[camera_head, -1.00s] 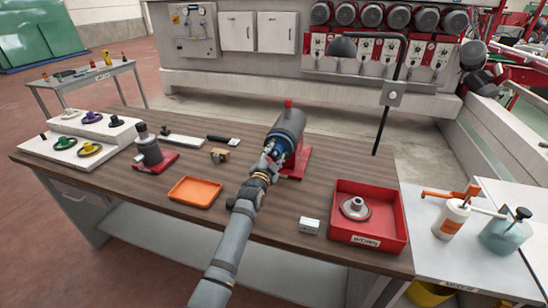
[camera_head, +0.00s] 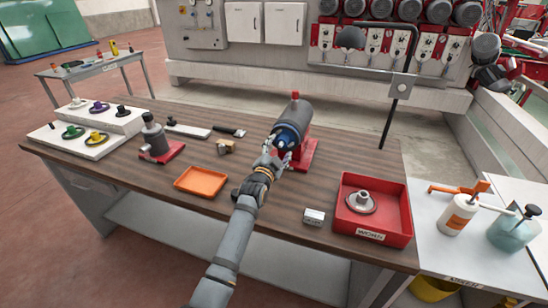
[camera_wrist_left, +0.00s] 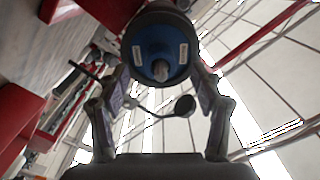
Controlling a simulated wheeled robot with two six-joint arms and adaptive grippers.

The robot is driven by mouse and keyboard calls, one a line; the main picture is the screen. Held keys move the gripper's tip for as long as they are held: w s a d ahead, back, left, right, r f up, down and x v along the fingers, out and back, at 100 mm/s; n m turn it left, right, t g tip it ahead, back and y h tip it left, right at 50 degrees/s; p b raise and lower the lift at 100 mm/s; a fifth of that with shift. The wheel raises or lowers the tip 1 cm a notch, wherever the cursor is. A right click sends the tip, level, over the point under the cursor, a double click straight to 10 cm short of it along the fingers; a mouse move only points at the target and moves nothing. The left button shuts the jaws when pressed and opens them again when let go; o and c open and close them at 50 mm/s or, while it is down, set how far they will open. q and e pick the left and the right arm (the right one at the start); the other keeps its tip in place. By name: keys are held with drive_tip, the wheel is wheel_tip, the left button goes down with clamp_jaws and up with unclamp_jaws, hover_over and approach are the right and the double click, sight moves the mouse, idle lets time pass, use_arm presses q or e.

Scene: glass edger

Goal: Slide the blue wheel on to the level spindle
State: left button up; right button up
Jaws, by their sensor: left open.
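The grey cylindrical spindle unit (camera_head: 293,114) lies level on a red stand at the back middle of the table. The blue wheel (camera_head: 287,137) shows at its near end, and appears to be on the level spindle. In the left wrist view the blue wheel (camera_wrist_left: 160,45) faces me, round with two white labels and a metal shaft end at its centre. My left gripper (camera_head: 279,154) is open just in front of it. Its fingers (camera_wrist_left: 162,76) stand apart either side of the wheel's lower part; I cannot tell if they touch it. My right gripper is not in view.
A red tray (camera_head: 396,232) holds a grey wheel at the right. An orange tray (camera_head: 201,181), a small white block (camera_head: 314,217) and an upright dark tool on a red base (camera_head: 155,140) stand nearby. A stepped white rack (camera_head: 110,122) with coloured wheels is at the left.

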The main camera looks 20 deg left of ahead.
use_arm(q)
drive_tip(key=s, duration=0.9)
drive_tip(key=shift+s+a+r, duration=0.15)
drive_tip(key=shift+s, duration=0.15)
